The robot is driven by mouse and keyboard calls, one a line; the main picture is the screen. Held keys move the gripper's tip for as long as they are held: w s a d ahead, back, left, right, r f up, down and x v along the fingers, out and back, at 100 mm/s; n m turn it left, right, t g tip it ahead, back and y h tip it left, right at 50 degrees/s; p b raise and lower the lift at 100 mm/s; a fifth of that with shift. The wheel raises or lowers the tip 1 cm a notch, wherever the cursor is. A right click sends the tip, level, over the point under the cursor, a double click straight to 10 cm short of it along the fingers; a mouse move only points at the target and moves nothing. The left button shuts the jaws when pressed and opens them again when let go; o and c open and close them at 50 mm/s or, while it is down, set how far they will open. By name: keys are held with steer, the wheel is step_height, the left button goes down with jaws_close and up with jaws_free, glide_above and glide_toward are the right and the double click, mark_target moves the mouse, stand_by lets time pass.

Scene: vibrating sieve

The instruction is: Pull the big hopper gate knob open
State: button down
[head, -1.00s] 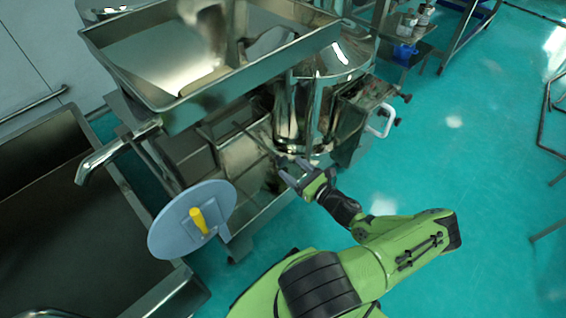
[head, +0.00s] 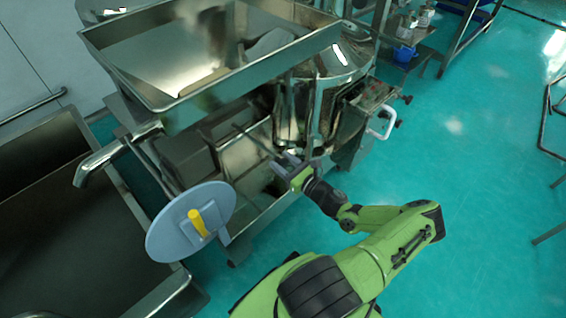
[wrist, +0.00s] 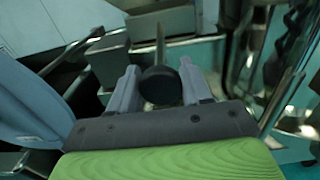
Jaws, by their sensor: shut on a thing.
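The gate knob (wrist: 160,86) is a dark round ball in the wrist view, on the near end of a thin rod (wrist: 160,47) that points away from me. My gripper (wrist: 158,68) is shut on the knob, with one grey finger on each side of it. In the head view my gripper (head: 282,166) is in front of the steel machine, at the near end of the thin rod (head: 252,141). The knob itself is too small and covered to make out there. A large rectangular steel hopper (head: 262,72) stands above and behind the rod.
A blue-grey disc (head: 180,228) with a yellow handle (head: 200,222) is left of my gripper. A steel trough (head: 60,245) fills the left side. A control box with a white handle (head: 382,124) is to the right. The green floor (head: 470,160) on the right is largely clear.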

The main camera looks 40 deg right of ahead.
steer(key=s+p, duration=0.1)
steer(key=s, duration=0.6)
steer(key=shift+s, duration=0.35)
steer(key=shift+d, duration=0.1)
steer(key=c, duration=0.6)
jaws_free()
steer(key=s+p, duration=0.2)
steer(key=s, duration=1.3)
steer(key=shift+s+d, duration=0.2)
steer(key=shift+s, duration=0.15)
